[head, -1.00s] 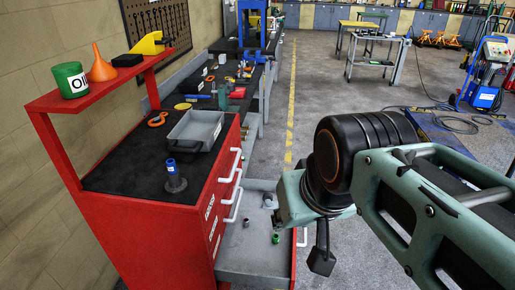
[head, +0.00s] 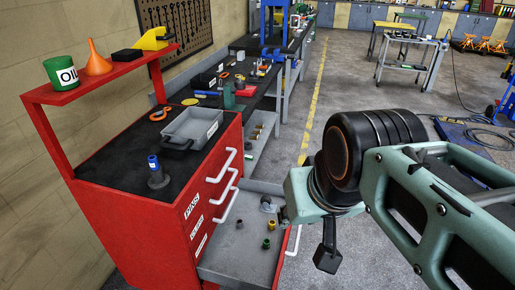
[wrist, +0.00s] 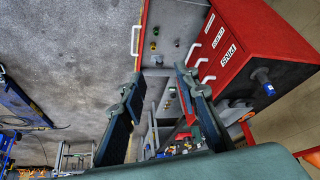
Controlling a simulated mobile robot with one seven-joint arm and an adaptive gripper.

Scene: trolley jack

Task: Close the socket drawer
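The socket drawer (head: 232,262) is pulled out of the red cabinet (head: 140,225) in the head view, its grey inside showing. Several small sockets lie in it, including a green one (head: 266,243) and a brass one (head: 272,225). Its white handle (head: 295,240) is on the right front. The drawer (wrist: 178,22) and its handle (wrist: 135,40) also show in the wrist view. My gripper (wrist: 160,88) is open and empty, its two fingers spread, with the handle beyond the left finger and apart from it.
Closed drawers with white handles (head: 222,166) sit above the open one. A grey tray (head: 193,128) and a blue-topped socket piece (head: 157,174) stand on the cabinet top. A workbench runs behind.

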